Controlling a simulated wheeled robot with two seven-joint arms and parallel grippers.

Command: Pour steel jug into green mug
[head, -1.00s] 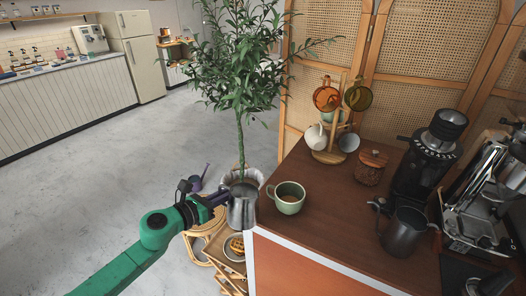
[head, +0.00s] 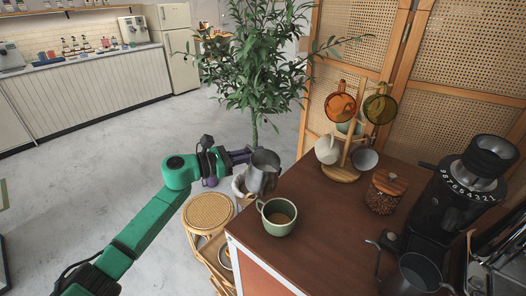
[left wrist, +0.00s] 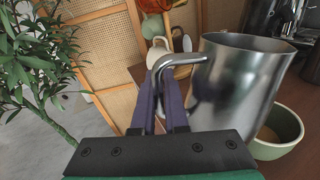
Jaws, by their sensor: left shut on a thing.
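The steel jug (head: 263,174) is held up near the counter's left edge, above and just left of the green mug. My left gripper (head: 238,157) is shut on its handle. In the left wrist view the fingers (left wrist: 168,98) close around the handle, and the jug (left wrist: 243,82) fills the right side. The green mug (head: 278,226) stands upright on the brown counter with brown liquid inside. It also shows in the left wrist view (left wrist: 284,137), behind and below the jug. No stream of liquid is visible. My right gripper is out of view.
A wooden mug tree (head: 341,174) with hanging cups and a lidded bean jar (head: 383,194) stand behind. A dark metal jug (head: 412,276) and a black grinder (head: 440,205) are at right. A leafy plant (head: 258,55) rises behind the held jug.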

